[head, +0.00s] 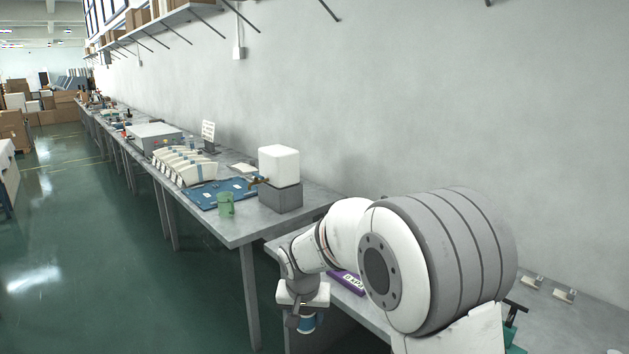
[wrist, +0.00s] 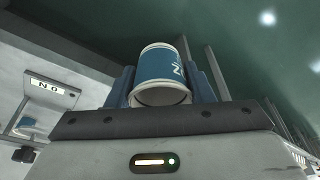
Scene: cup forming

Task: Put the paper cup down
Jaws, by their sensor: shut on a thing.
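One round end of the cup faces the wrist camera. In the head view my gripper (head: 305,315) hangs low in front of the near table, and a blue part of the cup (head: 308,324) shows below it. The cup is held in the air; I see no surface touching it. The finger tips are partly hidden in the head view.
The near table (head: 560,312) carries a purple sign (head: 347,283) beside my arm. Open green floor (head: 120,270) lies to the left.

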